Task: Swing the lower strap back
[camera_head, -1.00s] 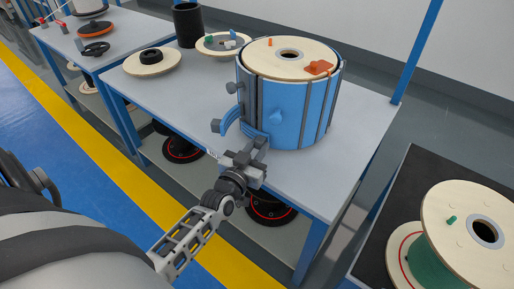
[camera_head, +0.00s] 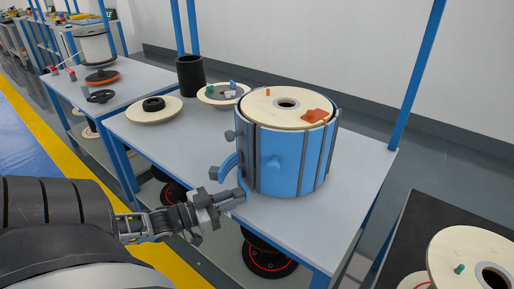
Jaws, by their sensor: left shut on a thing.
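A large blue drum-like holder (camera_head: 297,165) with dark vertical bars stands upright on the table, around a pale wooden spool (camera_head: 262,105). At its left front a curved blue upper strap (camera_head: 229,163) sticks out, ending in a dark block (camera_head: 214,173). Below it is the lower strap (camera_head: 243,181), also blue, of which only a short part shows. My left gripper (camera_head: 238,195) is shut on the lower strap near its end, just left of the holder's base; the fingers partly hide the strap. My right gripper is out of view.
The grey table (camera_head: 345,178) has free room right of the holder. Wooden discs (camera_head: 150,114) and a black cylinder (camera_head: 190,76) stand behind left. A blue post (camera_head: 414,80) rises at the back right. Reels sit on the shelf below.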

